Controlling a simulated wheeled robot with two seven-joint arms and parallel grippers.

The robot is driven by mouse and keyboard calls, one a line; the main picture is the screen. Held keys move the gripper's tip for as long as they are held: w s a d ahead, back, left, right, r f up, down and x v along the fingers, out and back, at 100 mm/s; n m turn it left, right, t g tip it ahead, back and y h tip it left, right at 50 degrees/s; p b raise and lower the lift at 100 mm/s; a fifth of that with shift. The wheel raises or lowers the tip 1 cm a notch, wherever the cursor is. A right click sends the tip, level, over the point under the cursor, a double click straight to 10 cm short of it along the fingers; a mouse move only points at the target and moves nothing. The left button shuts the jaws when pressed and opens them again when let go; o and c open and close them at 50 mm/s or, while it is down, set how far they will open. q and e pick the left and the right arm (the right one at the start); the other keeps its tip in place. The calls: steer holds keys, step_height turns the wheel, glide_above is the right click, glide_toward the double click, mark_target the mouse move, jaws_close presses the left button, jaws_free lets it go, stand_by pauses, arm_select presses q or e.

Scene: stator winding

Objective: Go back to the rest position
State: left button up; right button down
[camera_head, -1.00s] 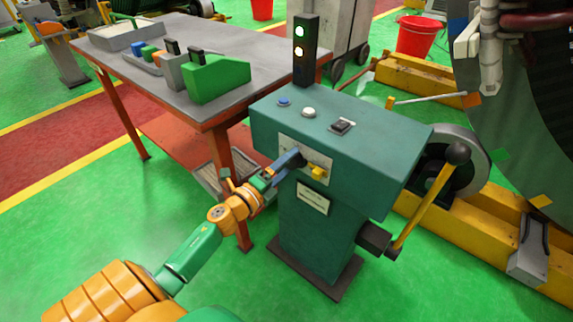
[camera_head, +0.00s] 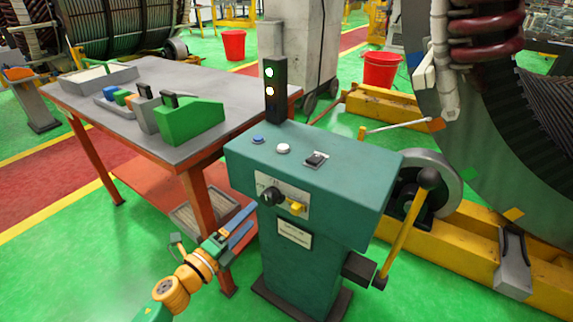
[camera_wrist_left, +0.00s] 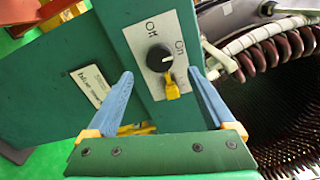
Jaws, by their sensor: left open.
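My left gripper (camera_head: 240,229) is open and empty, its two blue fingers apart in front of the green control console (camera_head: 315,172). The console's front panel carries a black rotary knob (camera_head: 272,196) and a yellow part (camera_head: 297,208) beside it. In the left wrist view the knob (camera_wrist_left: 160,58), with Off and On marks, shows beyond and between the open fingers (camera_wrist_left: 160,85). The gripper is apart from the knob. My right gripper is not in view.
A grey-topped table (camera_head: 120,124) with a green block (camera_head: 190,121) and small parts stands at the left. A lever with a yellow shaft (camera_head: 405,235) is on the console's right side. A large round stator (camera_head: 520,130) stands at the right.

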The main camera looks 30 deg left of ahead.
arm_select(q)
steer(key=s+f+n+g+y+p, duration=0.1)
steer(key=s+f+n+g+p, duration=0.1)
steer(key=s+f+n+g, duration=0.3)
steer(key=s+d+f+n+y+p, duration=0.1)
steer(key=f+n+p, duration=0.2)
steer(key=f, duration=0.4)
steer(key=s+f+n+g+y+p, duration=0.1)
steer(key=s+f+n+g+p, duration=0.2)
steer(key=f, duration=0.4)
steer(key=s+d+f+n+g+p, duration=0.1)
steer(key=s+d+f+n+g, duration=0.1)
steer(key=s, duration=0.5)
steer(key=s+d+f+n+g+h+p, duration=0.1)
steer(key=s+d+f+n+g, duration=0.2)
steer(key=s, duration=0.5)
steer(key=s+d+f+n+g+p, duration=0.1)
steer(key=s+d+f+n+g, duration=0.2)
steer(key=s, duration=0.5)
steer(key=shift+d+f+g+h, duration=0.45)
steer(key=shift+d+f, duration=0.2)
steer(key=shift+d, duration=0.5)
